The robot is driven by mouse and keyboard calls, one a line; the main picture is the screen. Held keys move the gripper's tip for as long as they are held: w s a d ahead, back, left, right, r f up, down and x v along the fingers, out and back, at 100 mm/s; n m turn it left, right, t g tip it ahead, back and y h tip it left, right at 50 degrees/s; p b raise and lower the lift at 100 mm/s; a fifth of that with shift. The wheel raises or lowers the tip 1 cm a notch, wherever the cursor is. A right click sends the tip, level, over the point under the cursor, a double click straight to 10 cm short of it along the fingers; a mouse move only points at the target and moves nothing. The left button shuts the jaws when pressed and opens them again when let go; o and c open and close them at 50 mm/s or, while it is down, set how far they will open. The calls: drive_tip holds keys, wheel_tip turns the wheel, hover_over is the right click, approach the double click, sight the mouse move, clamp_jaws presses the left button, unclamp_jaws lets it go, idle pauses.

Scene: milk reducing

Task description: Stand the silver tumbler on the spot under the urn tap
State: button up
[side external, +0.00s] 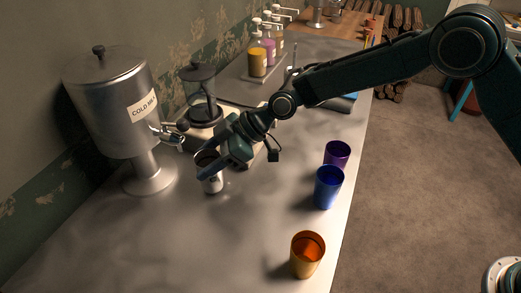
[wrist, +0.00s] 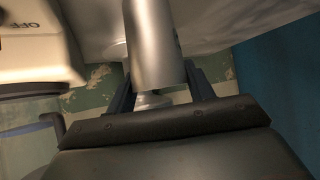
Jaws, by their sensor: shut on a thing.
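The silver tumbler (side external: 212,184) is upright in the side external view, right of the urn tap (side external: 172,134) and a little nearer the camera. My gripper (side external: 213,168) is shut around its upper part. In the wrist view the tumbler (wrist: 155,45) shows as a silver cylinder between the dark fingers of my gripper (wrist: 160,92). I cannot tell whether its base touches the counter. The steel urn (side external: 105,100), labelled as cold milk, stands on a round foot at the left. No marked spot under the tap can be made out.
A blender (side external: 203,95) stands behind my gripper. A pale appliance marked OFF (wrist: 35,45) is close in the wrist view. Purple (side external: 337,154), blue (side external: 328,187) and orange (side external: 307,255) cups line the right edge. Pump bottles (side external: 258,60) stand farther back. The front counter (side external: 190,245) is clear.

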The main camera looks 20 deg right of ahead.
drive_tip(key=shift+w+a, duration=0.2)
drive_tip(key=shift+a, duration=0.45)
drive_tip(key=shift+w+a+f, duration=0.1)
drive_tip(key=shift+a+f, duration=0.1)
drive_tip(key=shift+a, duration=0.4)
drive_tip(key=shift+w+a+f, duration=0.1)
drive_tip(key=shift+a+f, duration=0.1)
drive_tip(key=shift+a, duration=0.35)
drive_tip(key=shift+w+a+f, duration=0.1)
drive_tip(key=shift+a+f, duration=0.1)
drive_tip(key=shift+a, duration=0.4)
drive_tip(key=shift+f, duration=0.15)
drive_tip(key=o, duration=1.1)
drive_tip(key=shift+c, duration=0.2)
